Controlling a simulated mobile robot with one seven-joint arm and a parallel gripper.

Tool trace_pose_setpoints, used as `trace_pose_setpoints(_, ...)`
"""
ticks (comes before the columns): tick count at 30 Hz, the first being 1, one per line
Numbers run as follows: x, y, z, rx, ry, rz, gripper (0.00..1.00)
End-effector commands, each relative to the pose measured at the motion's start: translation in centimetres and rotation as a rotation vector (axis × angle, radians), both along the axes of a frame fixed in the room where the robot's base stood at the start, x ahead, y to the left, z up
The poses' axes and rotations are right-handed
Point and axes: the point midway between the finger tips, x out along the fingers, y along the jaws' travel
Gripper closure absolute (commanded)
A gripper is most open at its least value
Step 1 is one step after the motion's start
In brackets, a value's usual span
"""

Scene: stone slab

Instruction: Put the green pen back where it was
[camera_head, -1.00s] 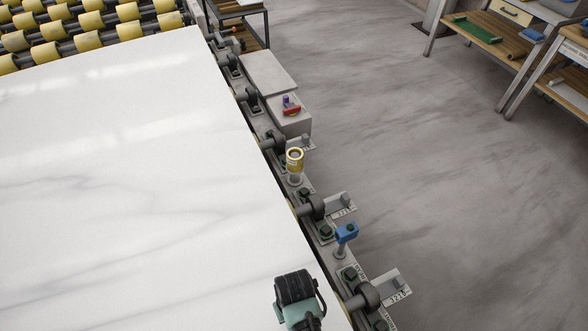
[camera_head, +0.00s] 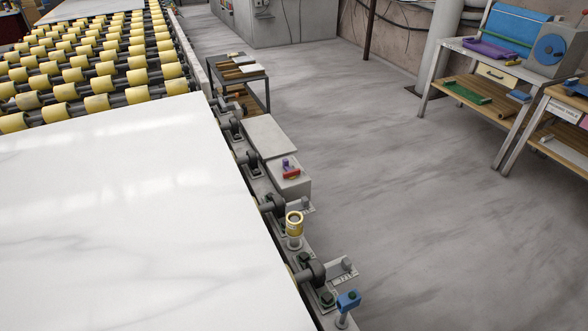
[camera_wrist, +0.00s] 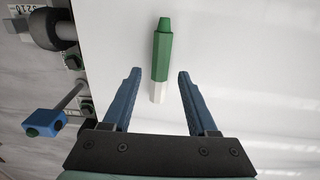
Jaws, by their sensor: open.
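The green pen (camera_wrist: 161,55), with a green cap end and a white lower end, shows in the wrist view. It lies on the white stone slab (camera_wrist: 240,50) close to the slab's edge. My gripper (camera_wrist: 156,73) is open, with one blue finger on each side of the pen's white end. The fingers do not touch the pen. In the head view the slab (camera_head: 120,220) fills the lower left, and neither the pen nor my gripper shows there.
Along the slab's edge run a yellow-topped post (camera_head: 294,224), a blue block on a post (camera_head: 348,300) and a red-and-purple item on a grey box (camera_head: 290,170). A roller bed (camera_head: 90,70) lies behind the slab. A workbench (camera_head: 490,75) stands at the back right. The floor between is clear.

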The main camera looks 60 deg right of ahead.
Motion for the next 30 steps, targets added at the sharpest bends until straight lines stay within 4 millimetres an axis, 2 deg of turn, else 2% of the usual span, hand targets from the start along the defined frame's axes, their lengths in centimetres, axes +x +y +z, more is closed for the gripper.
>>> trace_pose_setpoints(6,0.0,0.0,4.7,-0.002,-0.003,0.001,0.41)
trace_pose_setpoints(12,0.0,0.0,8.1,-0.002,-0.003,0.000,0.41)
trace_pose_setpoints(18,-0.1,0.1,9.7,-0.001,-0.001,0.000,0.41)
trace_pose_setpoints(25,-0.1,0.1,9.8,-0.001,-0.001,0.001,0.41)
trace_pose_setpoints(28,1.3,-0.5,10.6,-0.031,-0.039,0.013,0.41)
trace_pose_setpoints(30,3.9,-1.4,12.4,-0.088,-0.115,0.037,0.41)
